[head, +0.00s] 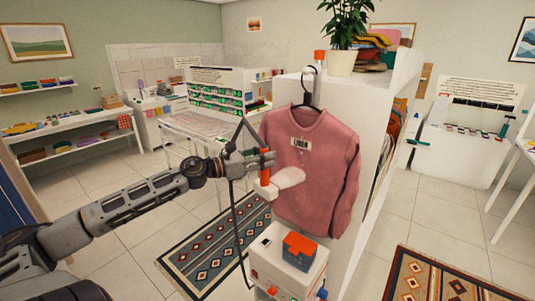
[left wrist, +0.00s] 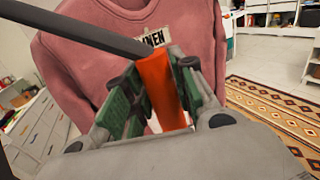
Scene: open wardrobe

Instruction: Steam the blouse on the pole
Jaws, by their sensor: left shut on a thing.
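A pink long-sleeved blouse (head: 318,165) with a label reading LINEN hangs on a dark hanger from a hook at the end of the white wardrobe. It fills much of the left wrist view (left wrist: 75,50). My left gripper (head: 262,160) is shut on the orange handle of the steamer (head: 265,186), whose white head (head: 289,178) is in front of the blouse's lower left part. I cannot tell whether the head touches the cloth. The orange handle (left wrist: 160,85) stands between the green-padded fingers in the left wrist view. My right gripper is not in view.
The white steamer base (head: 278,268) with an orange-topped tank (head: 300,247) stands below the blouse. A dark hose runs from the handle area down toward it. A potted plant (head: 341,63) stands on the wardrobe top. Patterned rugs (head: 215,250) lie on the tiled floor.

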